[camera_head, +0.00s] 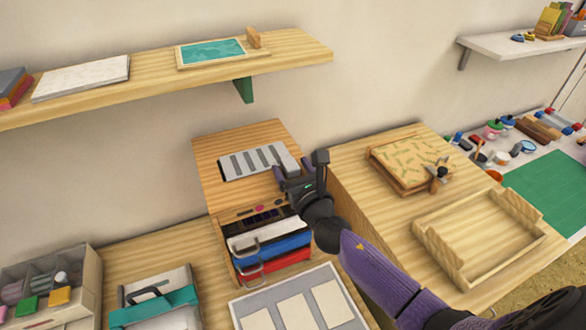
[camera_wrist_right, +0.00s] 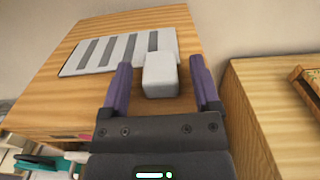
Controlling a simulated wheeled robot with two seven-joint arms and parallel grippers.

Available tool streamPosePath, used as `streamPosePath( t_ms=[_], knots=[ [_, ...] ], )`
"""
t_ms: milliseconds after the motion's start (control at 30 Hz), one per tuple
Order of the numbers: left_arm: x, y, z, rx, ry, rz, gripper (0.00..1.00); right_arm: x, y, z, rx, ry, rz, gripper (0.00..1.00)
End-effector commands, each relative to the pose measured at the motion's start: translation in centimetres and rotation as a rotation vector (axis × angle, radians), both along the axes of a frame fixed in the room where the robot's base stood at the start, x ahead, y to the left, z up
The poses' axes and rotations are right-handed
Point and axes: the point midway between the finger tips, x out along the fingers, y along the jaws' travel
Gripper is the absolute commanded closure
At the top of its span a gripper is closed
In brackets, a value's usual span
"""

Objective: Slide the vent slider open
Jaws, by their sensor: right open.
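The vent is a light grey plate (camera_head: 252,162) with several darker grey slots, lying on top of a wooden cabinet; the plate also shows in the right wrist view (camera_wrist_right: 103,53). A pale block-shaped slider knob (camera_wrist_right: 160,76) stands at the plate's near right end. My right gripper (camera_head: 295,178) is over the cabinet's right side. In the right wrist view its two purple fingers (camera_wrist_right: 160,64) are open, one on each side of the knob, with visible gaps. In the head view the gripper largely hides the knob. My left gripper is not in view.
The wooden cabinet (camera_head: 224,146) holds black, blue and red drawers below the vent. A higher wooden counter (camera_head: 352,160) stands close on the right, with a patterned board (camera_head: 410,158) and a wooden tray (camera_head: 490,276). A shelf (camera_head: 150,82) hangs above.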

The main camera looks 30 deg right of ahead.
Motion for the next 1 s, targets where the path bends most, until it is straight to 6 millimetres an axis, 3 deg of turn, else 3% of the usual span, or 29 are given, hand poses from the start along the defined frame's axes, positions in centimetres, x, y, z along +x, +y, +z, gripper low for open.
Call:
streamPosePath(
  t_ms=[100, 400, 500, 1000],
  knots=[
    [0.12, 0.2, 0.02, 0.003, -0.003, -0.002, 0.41, -0.02, 0.0, 0.01, 0.0, 0.0, 0.0, 0.21],
    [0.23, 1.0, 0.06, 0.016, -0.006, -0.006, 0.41, -0.04, -0.02, 0.01, 0.001, 0.0, -0.001, 0.84],
    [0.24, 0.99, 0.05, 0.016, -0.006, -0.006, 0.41, -0.04, -0.02, 0.01, 0.001, 0.0, -0.001, 1.0],
    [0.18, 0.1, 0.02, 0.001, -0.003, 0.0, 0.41, -0.05, -0.02, 0.01, 0.0, 0.0, -0.001, 1.0]
  ],
)
